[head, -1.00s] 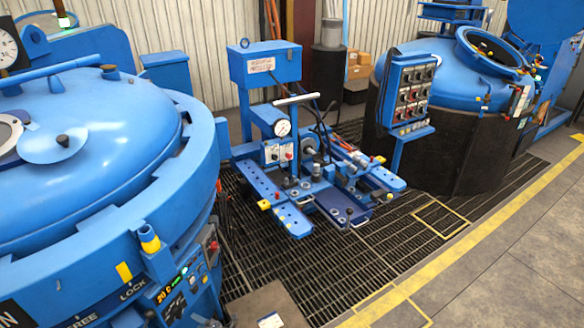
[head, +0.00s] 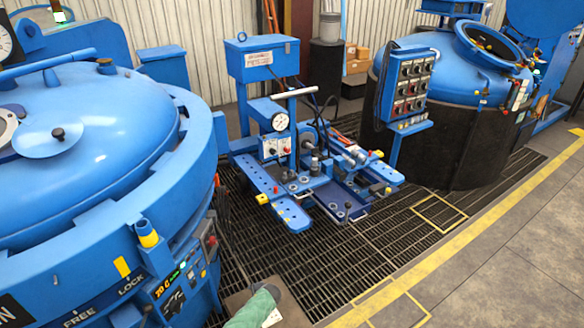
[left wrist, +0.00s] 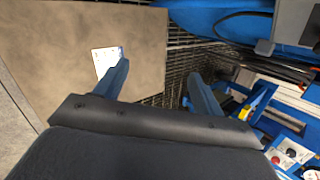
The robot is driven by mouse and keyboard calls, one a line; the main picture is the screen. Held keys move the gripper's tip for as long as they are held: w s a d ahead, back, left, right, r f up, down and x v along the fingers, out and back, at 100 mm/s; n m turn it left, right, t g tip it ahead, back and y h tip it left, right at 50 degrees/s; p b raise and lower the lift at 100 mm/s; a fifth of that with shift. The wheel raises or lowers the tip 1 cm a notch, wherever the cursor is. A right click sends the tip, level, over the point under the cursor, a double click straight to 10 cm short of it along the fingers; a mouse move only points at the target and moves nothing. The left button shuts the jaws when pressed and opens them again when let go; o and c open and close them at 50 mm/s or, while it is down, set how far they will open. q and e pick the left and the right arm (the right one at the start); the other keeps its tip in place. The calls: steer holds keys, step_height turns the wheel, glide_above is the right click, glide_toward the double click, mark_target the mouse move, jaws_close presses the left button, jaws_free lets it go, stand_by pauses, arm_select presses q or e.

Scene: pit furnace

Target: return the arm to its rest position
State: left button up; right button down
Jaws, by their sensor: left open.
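My left gripper (left wrist: 158,84) shows in the left wrist view, with its two blue fingers spread apart and nothing between them. Behind the left finger is a tan plate (left wrist: 60,60) with a white label (left wrist: 104,62). Dark floor grating shows between and beyond the fingers. I cannot see the left gripper's fingers in the head view. My right gripper is in neither view.
A large blue furnace (head: 110,135) with a domed lid fills the left. A blue wheeled unit (head: 262,60) with a gauge stands mid-floor on grating (head: 300,260). A second vessel (head: 455,65) and a switch panel (head: 410,80) stand right. Grey floor (head: 510,240) is clear.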

arm_select(q)
steer(key=s+d+f+n+h+b, duration=0.1)
steer(key=s+d+n+h+b, duration=0.1)
steer(key=s+d+n+h, duration=0.4)
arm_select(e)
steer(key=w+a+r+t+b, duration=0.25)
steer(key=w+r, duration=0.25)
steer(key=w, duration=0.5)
arm_select(q)
steer(key=s+a+f+n+g+b, duration=0.1)
steer(key=s+f, duration=0.6)
steer(key=s, duration=0.8)
steer(key=s+a+f+n+g+b, duration=0.1)
steer(key=s+a+f, duration=0.4)
steer(key=s, duration=1)
steer(key=s+a+f+n+g+b, duration=0.1)
steer(key=s+a+f+n+b, duration=0.2)
steer(key=s+f, duration=0.6)
steer(key=s+b, duration=0.1)
steer(key=s, duration=0.5)
steer(key=shift+s+a+f+y, duration=0.15)
steer(key=shift+s+a+y, duration=0.1)
steer(key=shift+a+y, duration=0.05)
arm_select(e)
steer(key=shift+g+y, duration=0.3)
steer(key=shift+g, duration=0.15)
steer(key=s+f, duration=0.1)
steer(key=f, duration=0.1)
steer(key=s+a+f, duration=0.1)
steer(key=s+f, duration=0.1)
